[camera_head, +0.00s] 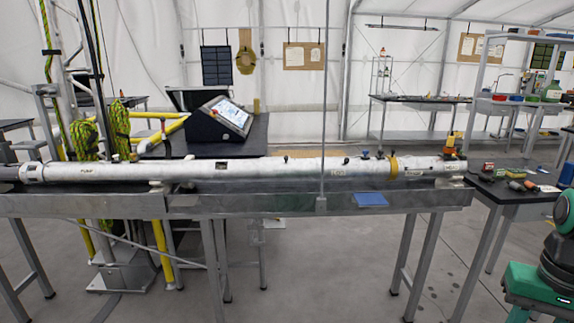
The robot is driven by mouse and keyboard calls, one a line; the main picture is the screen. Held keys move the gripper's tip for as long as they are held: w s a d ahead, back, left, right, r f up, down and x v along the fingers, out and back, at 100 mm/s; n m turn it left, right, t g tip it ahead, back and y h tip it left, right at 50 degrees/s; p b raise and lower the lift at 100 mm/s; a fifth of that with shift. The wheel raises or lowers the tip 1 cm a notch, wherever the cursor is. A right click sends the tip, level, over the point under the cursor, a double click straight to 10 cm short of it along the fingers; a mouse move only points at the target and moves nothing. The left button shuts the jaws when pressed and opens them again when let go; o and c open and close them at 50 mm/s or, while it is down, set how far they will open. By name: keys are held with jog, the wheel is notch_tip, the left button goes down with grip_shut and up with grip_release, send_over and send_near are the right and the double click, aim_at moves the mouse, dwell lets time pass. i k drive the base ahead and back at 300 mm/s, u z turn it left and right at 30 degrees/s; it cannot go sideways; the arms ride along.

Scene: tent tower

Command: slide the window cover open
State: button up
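A long white tube (270,167) lies level across the picture on a grey metal trough (270,203). It has small dark fittings on top and a yellow band (393,168) toward its right end. A small dark rectangular patch (221,164) shows on the tube left of centre. A flat blue piece (370,199) is at the trough's front side, right of centre. I cannot tell which part is the window cover, or whether it is open. My gripper is not in view.
A black-topped bench (513,188) with small coloured objects stands at the right end. A slanted screen console (220,120) sits on a table behind the tube. A thin upright pole (323,110) rises at the trough. Floor beneath the trough's middle is largely clear.

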aim_at(270, 166)
jog(key=k, duration=0.55)
jog(key=u, duration=0.55)
jog(key=i, duration=2.3)
jog(key=z, duration=0.55)
